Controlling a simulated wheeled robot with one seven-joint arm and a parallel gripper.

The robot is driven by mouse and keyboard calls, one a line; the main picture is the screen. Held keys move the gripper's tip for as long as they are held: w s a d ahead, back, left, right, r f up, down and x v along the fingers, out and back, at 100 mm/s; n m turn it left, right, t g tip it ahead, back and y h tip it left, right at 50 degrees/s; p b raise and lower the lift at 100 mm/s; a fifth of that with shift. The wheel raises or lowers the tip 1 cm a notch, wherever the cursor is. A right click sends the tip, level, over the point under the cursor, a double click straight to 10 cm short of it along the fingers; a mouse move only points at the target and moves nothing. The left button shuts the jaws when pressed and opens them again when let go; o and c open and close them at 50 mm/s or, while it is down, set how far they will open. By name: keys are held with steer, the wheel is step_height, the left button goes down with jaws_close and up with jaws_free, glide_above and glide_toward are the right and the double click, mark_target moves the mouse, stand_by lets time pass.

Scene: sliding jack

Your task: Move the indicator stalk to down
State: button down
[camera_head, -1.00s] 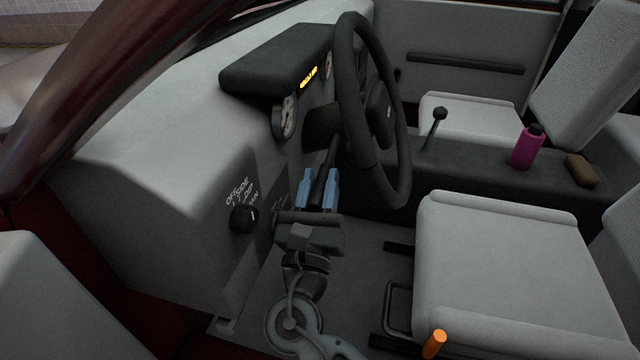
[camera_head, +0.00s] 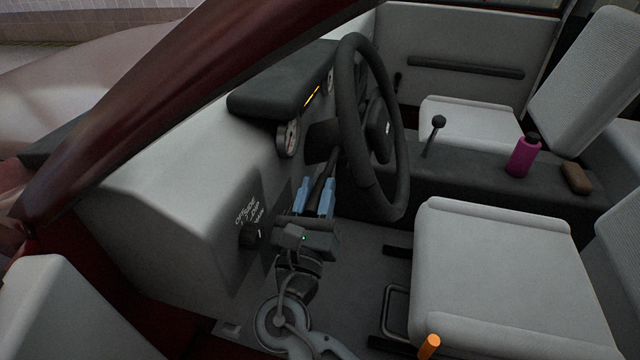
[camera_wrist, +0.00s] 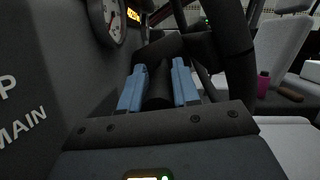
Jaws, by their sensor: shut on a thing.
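The indicator stalk (camera_head: 326,166) is a dark rod that comes from the steering column beside the steering wheel (camera_head: 372,130) and slopes down toward my gripper. My gripper (camera_head: 315,197) has blue fingers, one on each side of the stalk's end, and is shut on it. In the wrist view the stalk's thick dark end (camera_wrist: 159,85) sits between the two blue fingers of my gripper (camera_wrist: 158,88). The gripper's body hides the lowest part of the stalk in the head view.
A rotary light knob (camera_head: 250,235) is on the dash left of my gripper. The wheel rim is close on the right. Gauges (camera_head: 288,138) are above. A front seat (camera_head: 490,260) and an orange cylinder (camera_head: 429,346) are at the right.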

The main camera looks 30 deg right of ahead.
steer(key=shift+r, duration=0.1)
steer(key=c, duration=0.9)
jaws_free()
steer(key=v, duration=0.7)
steer(key=shift+s+a, duration=0.25)
steer(key=shift+a, duration=0.05)
